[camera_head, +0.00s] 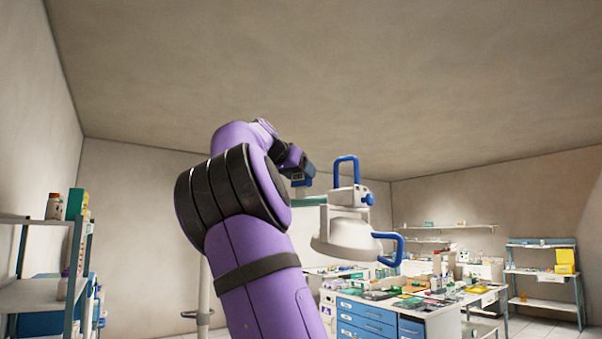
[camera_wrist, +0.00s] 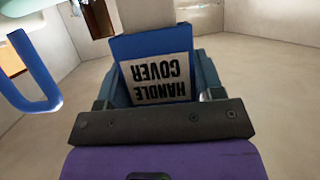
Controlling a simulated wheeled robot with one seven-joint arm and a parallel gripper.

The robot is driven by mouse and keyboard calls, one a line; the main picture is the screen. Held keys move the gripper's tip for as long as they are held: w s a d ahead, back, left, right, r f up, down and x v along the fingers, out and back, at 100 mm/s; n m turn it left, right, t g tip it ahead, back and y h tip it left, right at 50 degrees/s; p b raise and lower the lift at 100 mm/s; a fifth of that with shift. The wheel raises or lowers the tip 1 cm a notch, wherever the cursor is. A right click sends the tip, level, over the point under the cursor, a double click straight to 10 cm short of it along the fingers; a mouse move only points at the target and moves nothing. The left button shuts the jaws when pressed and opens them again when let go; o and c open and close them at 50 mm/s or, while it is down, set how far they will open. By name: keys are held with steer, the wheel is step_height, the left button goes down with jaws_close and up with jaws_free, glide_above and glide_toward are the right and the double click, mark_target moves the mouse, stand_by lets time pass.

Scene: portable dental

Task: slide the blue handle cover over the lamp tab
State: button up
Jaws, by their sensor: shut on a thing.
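The blue handle cover (camera_wrist: 122,48) carries a white label reading HANDLE COVER, upside down in the wrist view. My gripper (camera_wrist: 158,82) is shut on it, with a finger on each side. A pale flat piece, which looks like the lamp tab (camera_wrist: 146,14), meets the far edge of the cover in line with it. I cannot tell whether the tab is inside the cover or only behind it. In the head view my gripper (camera_head: 298,166) is beside the white lamp (camera_head: 345,238), left of its upper blue handle, and my arm partly hides it.
The lamp has an upright blue loop handle (camera_head: 347,160) and a lower one (camera_head: 390,248); one loop (camera_wrist: 38,85) is close on the left in the wrist view. A green lamp arm (camera_head: 312,201) runs below my gripper. A cluttered counter (camera_head: 420,318) stands behind at lower right.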

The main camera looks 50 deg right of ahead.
steer(key=shift+f, duration=1.25)
stand_by(0.8)
steer(key=o, duration=1)
steer(key=v, duration=1)
steer(key=shift+a+r, duration=0.25)
steer(key=shift+a, duration=0.1)
